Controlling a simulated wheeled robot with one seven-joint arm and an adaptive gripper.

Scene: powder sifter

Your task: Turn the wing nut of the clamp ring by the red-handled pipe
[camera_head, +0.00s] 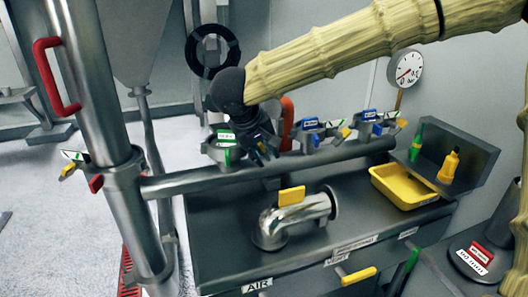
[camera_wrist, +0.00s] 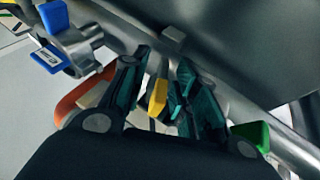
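An orange-red handle (camera_head: 287,122) stands behind the horizontal grey pipe (camera_head: 350,152), next to my gripper (camera_head: 263,153). It also shows in the wrist view (camera_wrist: 82,96). A clamp with a green tab (camera_head: 226,148) sits on the pipe just left of my gripper; the green tab shows at right in the wrist view (camera_wrist: 250,134). My gripper's fingers (camera_wrist: 165,72) are apart. A yellow wing piece (camera_wrist: 158,98) lies between them in the wrist view, with gaps visible beside it; contact cannot be told. The fingers partly hide the clamp.
Blue-tabbed clamps (camera_head: 311,128) sit farther right on the pipe. A vertical pipe (camera_head: 98,100) with a red handle (camera_head: 48,75) and its own clamp (camera_head: 76,163) stands at left. Below are a shiny elbow (camera_head: 275,222) and a yellow tray (camera_head: 383,185).

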